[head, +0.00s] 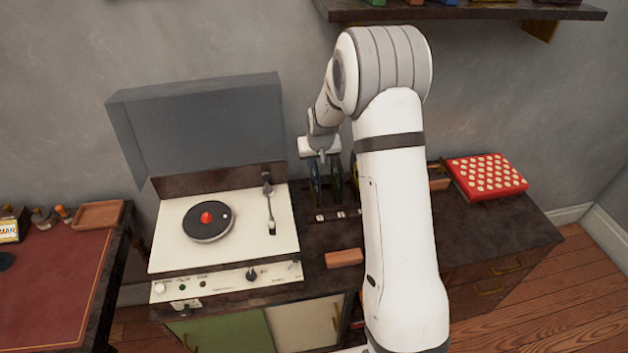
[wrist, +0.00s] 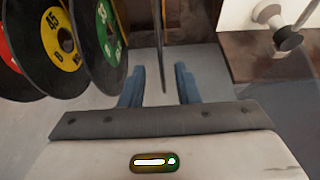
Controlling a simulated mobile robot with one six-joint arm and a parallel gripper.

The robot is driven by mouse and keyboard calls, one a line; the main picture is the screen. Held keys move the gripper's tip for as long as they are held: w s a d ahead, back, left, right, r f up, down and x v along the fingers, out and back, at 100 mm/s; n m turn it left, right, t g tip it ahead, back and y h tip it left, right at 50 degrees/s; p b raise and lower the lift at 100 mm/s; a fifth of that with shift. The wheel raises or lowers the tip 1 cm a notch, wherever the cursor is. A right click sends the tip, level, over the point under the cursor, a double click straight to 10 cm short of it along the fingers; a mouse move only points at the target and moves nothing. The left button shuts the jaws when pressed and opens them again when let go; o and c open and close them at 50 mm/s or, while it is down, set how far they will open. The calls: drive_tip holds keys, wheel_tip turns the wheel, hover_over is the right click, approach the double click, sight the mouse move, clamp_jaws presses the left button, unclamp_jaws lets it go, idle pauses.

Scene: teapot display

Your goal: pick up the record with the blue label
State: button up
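Several black records stand upright in a rack on the dark cabinet. In the wrist view one record (wrist: 162,50) is edge-on, so its label colour cannot be read. It lies between the two fingers of my gripper (wrist: 160,88), with a gap on each side. My gripper is open. In the head view my gripper (head: 322,156) is over the leftmost standing record (head: 315,182). Left of the fingers in the wrist view are a green-label record (wrist: 110,55), a yellow-label record (wrist: 52,62) and a partly cut-off red-label record (wrist: 8,75).
A turntable (head: 170,243) with an open lid (head: 200,115) and a red-centred record (head: 208,221) stands left of the rack. A wooden block (head: 344,258) lies in front. A red box (head: 487,177) is at the right. A shelf (head: 465,12) hangs above.

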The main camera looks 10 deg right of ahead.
sight(315, 166)
drive_tip(key=shift+p+x, duration=0.7)
drive_tip(key=shift+x, duration=1.65)
drive_tip(key=shift+s+a, duration=0.1)
drive_tip(key=shift+s, duration=0.05)
clamp_jaws()
